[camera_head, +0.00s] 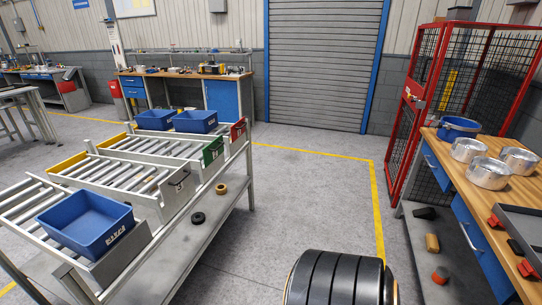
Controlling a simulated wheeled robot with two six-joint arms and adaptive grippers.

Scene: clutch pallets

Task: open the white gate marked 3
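The white gate marked 3 (177,196) is a pale plate standing upright across the right end of a roller lane (118,176) on the left rack. A thin dark handle shows near its top, beside the mark. The gate looks closed. The rollers behind it carry no bin. Neither of my grippers is in view.
A green gate (212,151) and a red gate (238,130) close lanes farther back. A blue bin (88,220) sits on the nearest lane. A wooden bench (490,205) with silver round parts stands right. A black ribbed cylinder (335,280) shows at the bottom. Floor between is clear.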

